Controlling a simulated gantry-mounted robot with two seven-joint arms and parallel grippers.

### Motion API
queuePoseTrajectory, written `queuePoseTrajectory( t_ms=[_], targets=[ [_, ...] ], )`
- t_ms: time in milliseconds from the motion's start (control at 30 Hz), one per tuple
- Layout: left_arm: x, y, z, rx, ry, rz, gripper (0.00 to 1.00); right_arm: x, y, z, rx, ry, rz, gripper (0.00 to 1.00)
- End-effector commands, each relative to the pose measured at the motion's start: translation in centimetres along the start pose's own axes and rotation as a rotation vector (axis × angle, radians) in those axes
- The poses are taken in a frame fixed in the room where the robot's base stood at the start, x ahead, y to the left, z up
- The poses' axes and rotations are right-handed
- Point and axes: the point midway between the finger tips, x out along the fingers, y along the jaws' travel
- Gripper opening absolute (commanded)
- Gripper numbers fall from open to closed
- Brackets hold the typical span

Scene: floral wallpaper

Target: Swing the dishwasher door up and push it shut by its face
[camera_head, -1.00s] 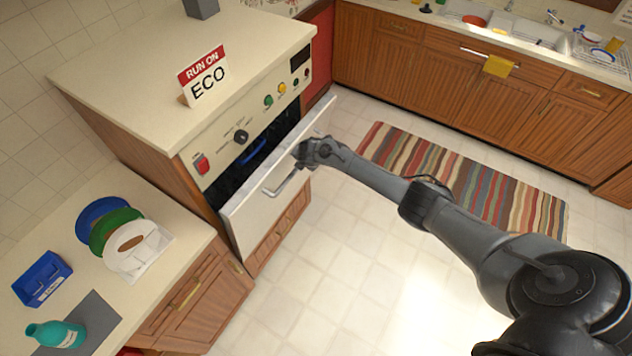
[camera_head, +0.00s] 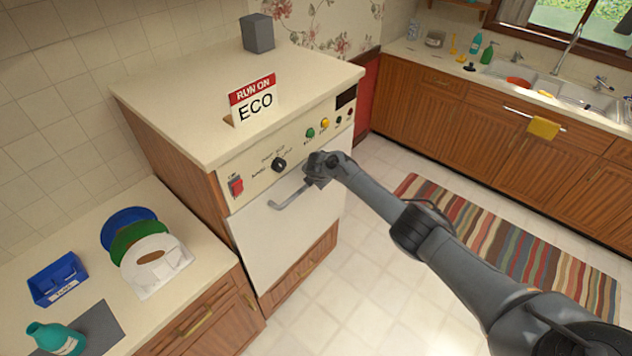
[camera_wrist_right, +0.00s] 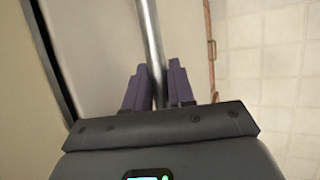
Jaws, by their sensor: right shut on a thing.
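The white dishwasher door (camera_head: 290,240) is swung up nearly flush with the front, just under the control panel (camera_head: 270,165). No clear opening shows above it in the head view. A dark strip (camera_wrist_right: 58,70) runs beside the door in the right wrist view, and I cannot tell if it is a gap. My right gripper (camera_head: 312,182) is at the upper part of the door, on its metal bar handle (camera_head: 285,202). In the right wrist view, the purple fingers (camera_wrist_right: 157,82) close around the handle bar (camera_wrist_right: 150,35). My left gripper is out of view.
A "RUN ON ECO" sign (camera_head: 254,102) and a grey block (camera_head: 257,33) stand on the dishwasher top. The left counter holds plates (camera_head: 157,262), a blue box (camera_head: 58,279) and a teal bottle (camera_head: 56,339). Floor before the door is clear; a striped rug (camera_head: 510,240) lies right.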

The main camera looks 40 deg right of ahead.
Motion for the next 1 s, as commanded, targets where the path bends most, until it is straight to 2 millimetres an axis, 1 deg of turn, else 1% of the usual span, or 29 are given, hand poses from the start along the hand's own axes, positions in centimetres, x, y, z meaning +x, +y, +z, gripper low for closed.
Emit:
queuePoseTrajectory(
  t_ms=[67, 100, 200, 533, 667, 867, 1000],
  targets=[
    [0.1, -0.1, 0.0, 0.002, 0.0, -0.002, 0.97, 0.1, 0.2, -0.2, 0.004, 0.003, 0.01, 0.0],
    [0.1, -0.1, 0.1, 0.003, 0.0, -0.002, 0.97, 0.0, 0.2, -0.2, 0.004, 0.003, 0.011, 0.3],
    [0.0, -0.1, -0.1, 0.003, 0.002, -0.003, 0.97, 0.0, 0.2, -0.2, 0.004, 0.003, 0.01, 0.44],
    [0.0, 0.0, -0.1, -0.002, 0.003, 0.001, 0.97, -0.1, 0.3, -0.2, 0.003, 0.003, 0.01, 0.44],
    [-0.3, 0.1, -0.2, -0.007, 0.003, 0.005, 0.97, -0.6, 0.4, -0.1, 0.003, 0.004, 0.01, 0.44],
    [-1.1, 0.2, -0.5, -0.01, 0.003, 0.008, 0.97, -2.3, 0.4, -0.1, 0.0, 0.004, 0.01, 0.44],
    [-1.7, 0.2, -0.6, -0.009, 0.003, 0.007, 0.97, -4.1, 0.2, -0.1, 0.0, 0.004, 0.009, 0.44]
  ],
)
